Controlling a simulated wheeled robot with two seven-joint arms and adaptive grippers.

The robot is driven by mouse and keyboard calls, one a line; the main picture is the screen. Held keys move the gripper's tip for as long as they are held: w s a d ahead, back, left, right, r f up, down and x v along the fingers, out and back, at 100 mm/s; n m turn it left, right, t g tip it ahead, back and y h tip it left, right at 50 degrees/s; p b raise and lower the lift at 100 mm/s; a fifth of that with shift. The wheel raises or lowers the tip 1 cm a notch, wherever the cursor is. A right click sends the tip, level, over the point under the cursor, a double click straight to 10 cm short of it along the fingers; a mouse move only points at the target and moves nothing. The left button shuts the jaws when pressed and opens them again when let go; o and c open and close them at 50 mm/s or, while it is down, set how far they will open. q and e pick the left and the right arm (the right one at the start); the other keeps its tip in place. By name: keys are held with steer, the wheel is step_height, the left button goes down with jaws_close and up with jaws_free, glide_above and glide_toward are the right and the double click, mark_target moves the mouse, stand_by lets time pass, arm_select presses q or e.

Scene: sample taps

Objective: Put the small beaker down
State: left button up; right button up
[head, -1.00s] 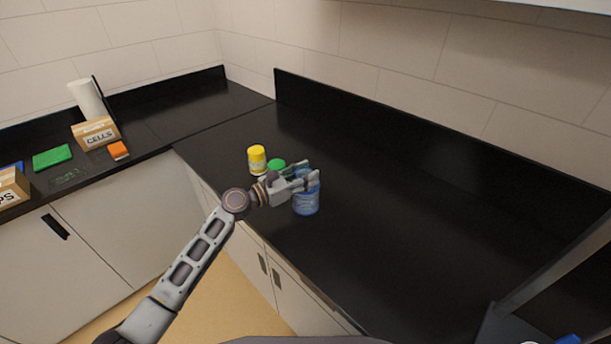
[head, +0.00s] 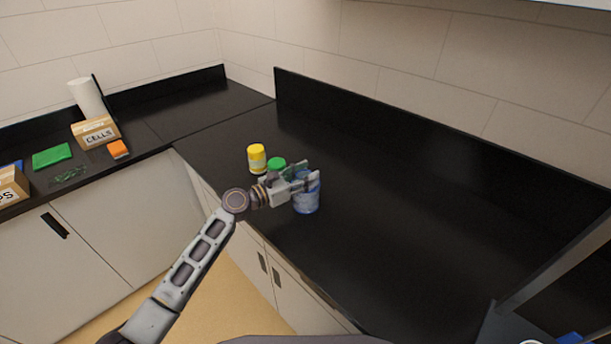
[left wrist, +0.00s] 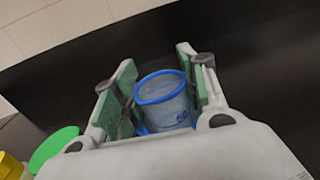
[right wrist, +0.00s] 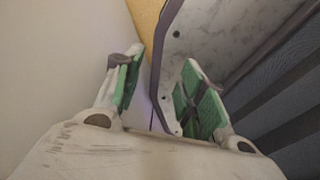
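The small beaker (head: 306,203) is translucent blue with a brighter blue rim and stands upright on the black counter (head: 400,230). In the left wrist view the beaker (left wrist: 163,98) is between the two green-padded fingers, its rim facing the camera. My left gripper (head: 306,183) is around the beaker's upper part. Its fingers (left wrist: 160,75) look spread, with a narrow dark gap on the left side; contact on the right side is hard to tell. My right gripper (right wrist: 163,85) is open and empty, away from the counter top.
A yellow-lidded jar (head: 257,158) and a green-lidded one (head: 277,164) stand just behind my left gripper. The counter to the right of the beaker is clear. A CELLS box (head: 95,133), an orange item (head: 118,149) and a green item (head: 52,157) are on the left counter.

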arm_select(q)
steer(key=shift+o, duration=1)
steer(key=shift+f, duration=0.3)
steer(key=shift+s+f, duration=0.1)
steer(key=shift+r+p, duration=0.35)
steer(key=shift+r, duration=0.35)
steer(key=b+v, duration=0.1)
steer(key=v, duration=1.1)
arm_select(e)
steer(key=shift+w+d+f, duration=0.15)
steer(key=shift+d+f, duration=0.2)
steer(key=shift+d, duration=0.3)
arm_select(q)
steer(key=shift+r, duration=0.15)
